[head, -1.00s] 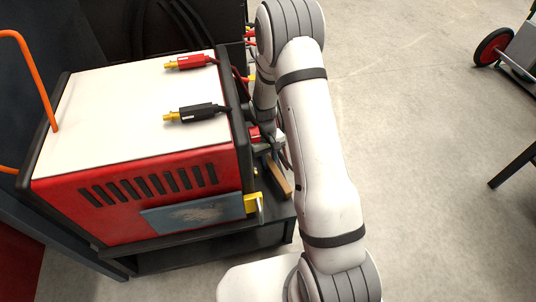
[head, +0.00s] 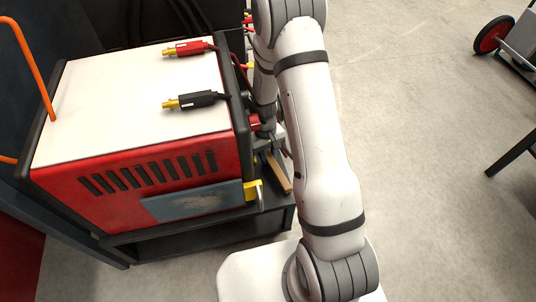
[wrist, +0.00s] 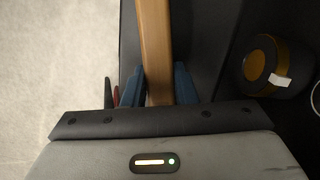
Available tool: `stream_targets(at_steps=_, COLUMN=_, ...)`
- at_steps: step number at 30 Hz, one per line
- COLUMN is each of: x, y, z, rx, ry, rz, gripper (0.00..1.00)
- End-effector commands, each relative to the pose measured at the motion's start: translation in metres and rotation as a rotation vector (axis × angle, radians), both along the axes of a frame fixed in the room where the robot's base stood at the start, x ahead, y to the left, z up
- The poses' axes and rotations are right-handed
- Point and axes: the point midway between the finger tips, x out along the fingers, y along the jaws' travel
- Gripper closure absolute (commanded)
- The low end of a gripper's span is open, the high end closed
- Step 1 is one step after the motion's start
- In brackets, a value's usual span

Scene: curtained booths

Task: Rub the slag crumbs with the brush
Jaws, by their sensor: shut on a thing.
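My gripper (wrist: 158,88) is shut on a wooden handle (wrist: 154,45), which runs away from me between its blue fingers. I take it for the brush's handle; no bristles show. The handle's light wooden end (head: 279,172) also shows in the head view, over the dark shelf right of the red machine. My gripper itself is mostly hidden there behind my arm. A blue-grey plate (head: 165,207) with a pale brownish smudge is at the machine's lower front, with a yellow clamp at its right end. I cannot tell whether the smudge is slag crumbs.
The red machine (head: 130,204) with a white top stands left of my arm. A red plug (head: 190,49) and a black plug (head: 195,99) lie on it. A dark and yellow roll (wrist: 257,62) is right of the handle.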

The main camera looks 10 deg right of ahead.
Motion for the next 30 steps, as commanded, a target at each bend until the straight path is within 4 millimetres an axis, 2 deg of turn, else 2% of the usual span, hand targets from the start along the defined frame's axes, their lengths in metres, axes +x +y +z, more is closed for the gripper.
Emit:
stream_targets(at_steps=1, x=-0.028, y=-0.002, z=-0.008, rx=-0.004, ry=0.075, rz=0.025, gripper=1.0)
stream_targets(at_steps=8, x=-0.028, y=-0.002, z=0.0, rx=-0.004, ry=0.074, rz=0.024, gripper=1.0)
stream_targets(at_steps=23, x=-0.023, y=-0.003, z=0.053, rx=-0.003, ry=0.06, rz=0.014, gripper=1.0)
stream_targets(at_steps=30, x=-0.023, y=-0.002, z=0.055, rx=-0.003, ry=0.059, rz=0.012, gripper=1.0)
